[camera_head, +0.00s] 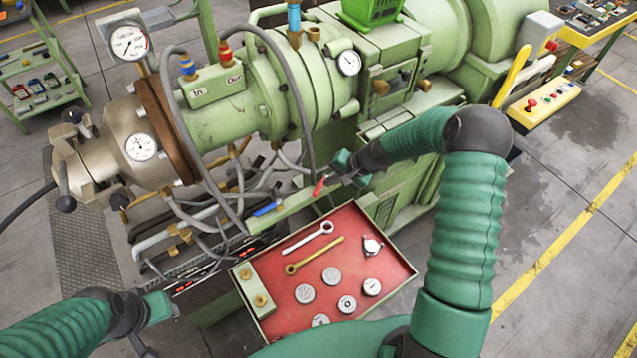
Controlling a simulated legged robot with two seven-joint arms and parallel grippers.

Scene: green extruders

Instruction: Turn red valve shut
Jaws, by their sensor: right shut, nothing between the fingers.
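The red valve (319,187) shows as a small red lever on the green rail at the front of the extruder, tilted upward. My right gripper (334,180) is shut and empty, its tips just right of the red lever; I cannot tell if they touch it. The dark wrist hides part of the rail behind it. A blue lever (268,208) lies on the same rail, further left. My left gripper (146,346) is low at the left, far from the valve, mostly hidden and dark, so its jaws cannot be made out.
The green extruder (290,90) with gauges and grey hoses fills the back. A red tray (385,230) with wrenches and round metal parts sits in front, below the valve. A green shelf cart (40,75) stands at the far left. The floor at right is open.

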